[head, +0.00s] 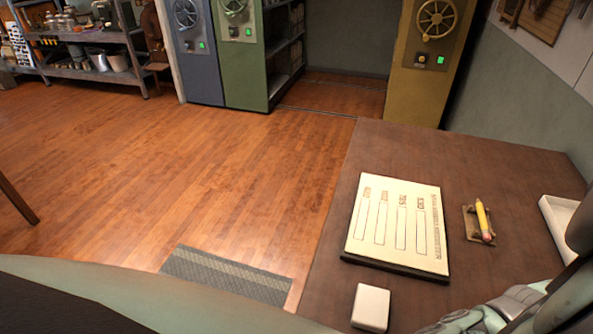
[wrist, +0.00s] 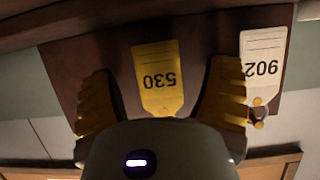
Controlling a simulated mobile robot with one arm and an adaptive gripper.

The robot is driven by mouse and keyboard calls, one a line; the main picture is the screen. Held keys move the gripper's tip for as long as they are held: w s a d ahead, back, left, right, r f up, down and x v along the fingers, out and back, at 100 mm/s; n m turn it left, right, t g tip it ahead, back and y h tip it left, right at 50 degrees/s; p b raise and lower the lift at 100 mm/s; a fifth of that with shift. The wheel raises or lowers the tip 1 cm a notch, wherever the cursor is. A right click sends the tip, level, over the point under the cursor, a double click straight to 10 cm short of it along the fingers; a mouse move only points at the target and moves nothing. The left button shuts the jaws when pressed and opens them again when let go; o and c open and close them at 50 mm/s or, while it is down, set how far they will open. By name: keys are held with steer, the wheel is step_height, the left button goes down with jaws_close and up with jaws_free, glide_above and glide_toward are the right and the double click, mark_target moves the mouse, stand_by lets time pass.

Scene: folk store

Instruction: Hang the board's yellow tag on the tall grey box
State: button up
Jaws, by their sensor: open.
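The yellow tag (wrist: 158,75), which shows upside-down digits that look like 530, hangs on a dark brown board (wrist: 112,62) in the wrist view. My gripper (wrist: 160,98) is open, with one yellow finger on each side of the tag. I see gaps between the tag and both fingers. The gripper's body hides what lies below the tag in the picture. A white tag (wrist: 262,62), marked 902, hangs to the right, beside the right finger.
A brown table (head: 500,130) holds a printed sheet (head: 400,225), a pencil (head: 483,218) on a small holder, a white block (head: 371,307) and part of a white tray (head: 560,222). Blue-grey (head: 198,70), green (head: 243,75) and yellow (head: 415,85) wheeled cabinets stand behind. The wooden floor is largely clear.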

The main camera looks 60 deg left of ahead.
steer(key=shift+d+f, duration=0.1)
steer(key=shift+d, duration=0.1)
steer(key=shift+w, duration=0.1)
steer(key=c, duration=1.2)
